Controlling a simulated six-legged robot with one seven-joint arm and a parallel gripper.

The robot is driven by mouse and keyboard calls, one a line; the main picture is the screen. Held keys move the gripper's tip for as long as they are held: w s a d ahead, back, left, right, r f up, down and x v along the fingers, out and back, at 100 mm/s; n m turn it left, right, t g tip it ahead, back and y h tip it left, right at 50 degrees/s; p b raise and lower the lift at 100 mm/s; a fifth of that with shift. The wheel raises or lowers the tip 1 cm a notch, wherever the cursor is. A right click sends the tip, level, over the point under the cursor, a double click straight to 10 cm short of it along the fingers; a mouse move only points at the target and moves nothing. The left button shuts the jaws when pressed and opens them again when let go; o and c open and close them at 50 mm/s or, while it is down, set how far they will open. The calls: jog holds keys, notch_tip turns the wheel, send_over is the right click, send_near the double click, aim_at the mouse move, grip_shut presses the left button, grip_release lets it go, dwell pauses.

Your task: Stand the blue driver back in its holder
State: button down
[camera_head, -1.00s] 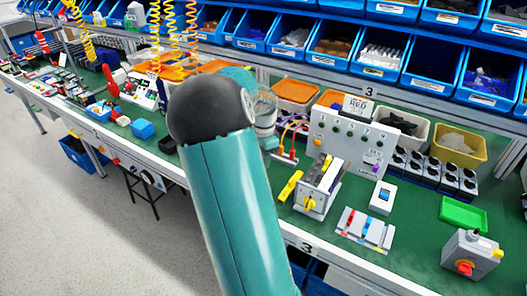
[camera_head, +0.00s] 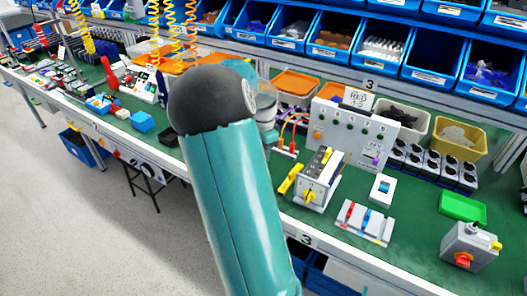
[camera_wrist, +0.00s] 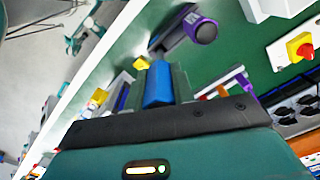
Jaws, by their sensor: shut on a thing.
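In the wrist view, a blue driver handle (camera_wrist: 157,86) sits between the two dark green fingers of my gripper (camera_wrist: 158,88), which is shut on it. The driver's tip is not clear. In the head view my own arm covers the left middle, and the gripper and the held driver are hidden behind it. I cannot tell for certain which object is the driver's holder. A pale rack (camera_head: 365,223) with red and blue strips lies on the green bench, right of the grey switch block.
A grey switch block (camera_head: 318,180) with a yellow knob stands near the front edge. A grey panel (camera_head: 350,133) stands behind it. A red-knobbed box (camera_head: 470,246) and green tray (camera_head: 462,207) are at right. In the wrist view, a black and purple object (camera_wrist: 190,31) lies ahead.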

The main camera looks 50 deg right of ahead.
jog(key=shift+f, duration=0.25)
jog(key=shift+f, duration=0.35)
jog(key=shift+f, duration=0.65)
jog(key=shift+f, duration=0.35)
jog(key=shift+f, duration=1)
jog(key=shift+f, duration=0.35)
jog(key=shift+f, duration=0.65)
jog(key=c, duration=1.1)
grip_release()
